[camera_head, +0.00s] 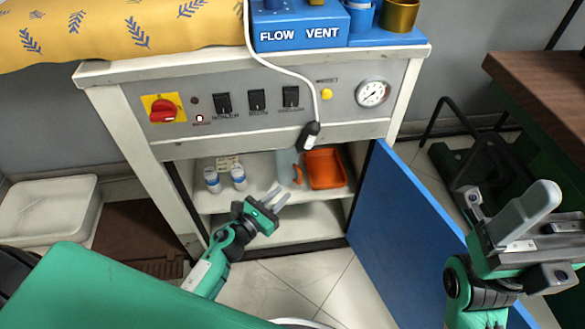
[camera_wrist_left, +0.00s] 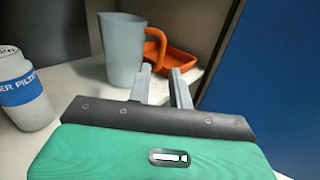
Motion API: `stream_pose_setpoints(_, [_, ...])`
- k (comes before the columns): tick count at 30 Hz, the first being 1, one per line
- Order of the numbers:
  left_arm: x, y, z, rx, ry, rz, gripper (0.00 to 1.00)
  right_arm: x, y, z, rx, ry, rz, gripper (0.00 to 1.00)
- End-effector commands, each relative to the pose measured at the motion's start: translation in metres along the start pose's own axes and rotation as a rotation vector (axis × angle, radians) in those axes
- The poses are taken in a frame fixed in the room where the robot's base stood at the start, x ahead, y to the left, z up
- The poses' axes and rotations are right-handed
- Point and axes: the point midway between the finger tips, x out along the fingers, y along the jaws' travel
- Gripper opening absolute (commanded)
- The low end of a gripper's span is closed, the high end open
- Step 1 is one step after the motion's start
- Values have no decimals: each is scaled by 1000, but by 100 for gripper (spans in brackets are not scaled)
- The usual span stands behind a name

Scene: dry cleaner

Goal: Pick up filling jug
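The filling jug (camera_head: 286,167) is pale grey-blue with an orange handle and stands upright on the upper shelf inside the open cabinet. In the left wrist view the jug (camera_wrist_left: 121,48) stands just beyond my fingers, with its handle (camera_wrist_left: 155,47) on the right side. My left gripper (camera_head: 279,197) is open and empty, in front of the shelf and short of the jug; its fingers (camera_wrist_left: 163,80) point toward the handle area with a gap between them. My right gripper (camera_head: 522,215) is at the far right, beside the blue door; its finger opening is unclear.
An orange tray (camera_head: 326,169) sits right of the jug. White bottles with blue labels (camera_head: 239,177) stand to its left; one (camera_wrist_left: 26,90) is close to my left gripper. The blue door (camera_head: 405,230) hangs open at right. A cable with a black end (camera_head: 310,135) hangs above the opening.

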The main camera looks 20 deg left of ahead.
Motion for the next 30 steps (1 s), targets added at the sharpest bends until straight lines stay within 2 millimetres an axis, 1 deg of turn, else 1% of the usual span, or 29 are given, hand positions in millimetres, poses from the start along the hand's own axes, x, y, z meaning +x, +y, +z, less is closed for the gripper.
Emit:
stream_pose_setpoints(1, [11, 0, 0, 2, -3, -2, 21, 0, 0, 0, 1, 2, 0, 87])
stream_pose_setpoints(3, [24, 0, 0, 2, -3, -1, 21, 0, -1, 1, 3, 3, -1, 87])
stream_pose_setpoints(6, [40, 0, 0, -1, -2, -1, 21, 0, -1, 1, 5, 5, -1, 87])
stream_pose_setpoints(9, [52, 0, 0, -1, -1, 0, 21, 0, -2, 2, 7, 6, -2, 87])
stream_pose_setpoints(16, [65, 0, -1, -1, 0, 0, 21, 0, -2, 2, 9, 7, -3, 87])
stream_pose_setpoints(21, [89, -2, -2, -1, -1, 0, 21, -4, -4, 3, 14, 5, -4, 87])
stream_pose_setpoints(25, [104, -2, -2, -1, -1, -1, 21, 2, -5, 4, 18, 17, -10, 87])
stream_pose_setpoints(30, [112, -2, -2, -2, 1, 0, 21, 5, -6, 4, 21, 31, -8, 87])
